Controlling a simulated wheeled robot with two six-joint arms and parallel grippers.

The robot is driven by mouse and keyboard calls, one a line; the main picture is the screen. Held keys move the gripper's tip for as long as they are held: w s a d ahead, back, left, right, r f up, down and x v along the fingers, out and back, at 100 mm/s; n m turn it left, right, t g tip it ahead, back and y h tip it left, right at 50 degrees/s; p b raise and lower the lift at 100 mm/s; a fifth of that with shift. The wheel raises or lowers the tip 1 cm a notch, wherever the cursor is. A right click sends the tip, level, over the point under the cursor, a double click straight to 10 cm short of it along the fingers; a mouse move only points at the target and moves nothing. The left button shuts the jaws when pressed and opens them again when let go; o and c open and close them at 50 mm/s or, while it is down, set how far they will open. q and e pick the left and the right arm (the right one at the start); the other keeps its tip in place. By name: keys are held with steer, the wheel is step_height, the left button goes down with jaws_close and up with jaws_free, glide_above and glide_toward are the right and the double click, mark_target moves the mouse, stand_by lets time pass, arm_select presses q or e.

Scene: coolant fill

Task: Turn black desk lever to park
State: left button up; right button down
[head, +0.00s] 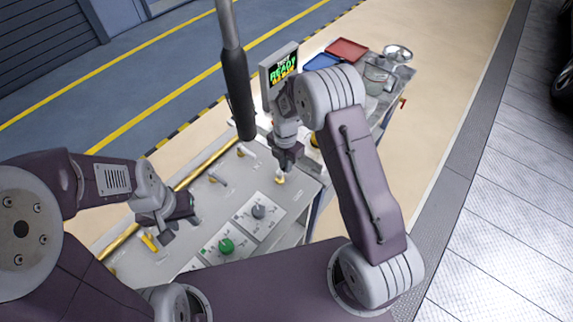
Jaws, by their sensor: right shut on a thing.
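My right gripper (282,172) points down at the desk's far right part. It is shut on a small desk fitting with a pale yellow base (279,180); the jaws hide most of it, so I cannot tell its colour or shape. A dark grey turning handle (259,211) sits on a pale plate on the desk, in front of the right gripper and apart from it. I cannot tell whether it or the held fitting is the black lever. My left gripper (178,222) hangs over the left part of the desk, its dark fingers apart and empty.
A green knob (226,246) sits on a second plate. A yellow piece (150,242) lies under the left gripper. A brass rail (205,163) edges the desk (205,200). A dark hanging pole (238,90) and a screen reading READY (281,68) stand behind. A cart holds a red tray (346,49).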

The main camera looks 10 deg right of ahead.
steer(key=shift+w+r+n, duration=0.1)
steer(key=shift+w+n, duration=0.05)
steer(key=shift+n, duration=0.15)
stand_by(0.4)
steer(key=c, duration=1.5)
jaws_free()
steer(key=shift+o, duration=0.2)
steer(key=shift+r, duration=0.35)
step_height(320, 180, up, 8)
steer(key=b, duration=0.1)
steer(key=shift+r+b, duration=0.15)
steer(key=shift+b, duration=0.2)
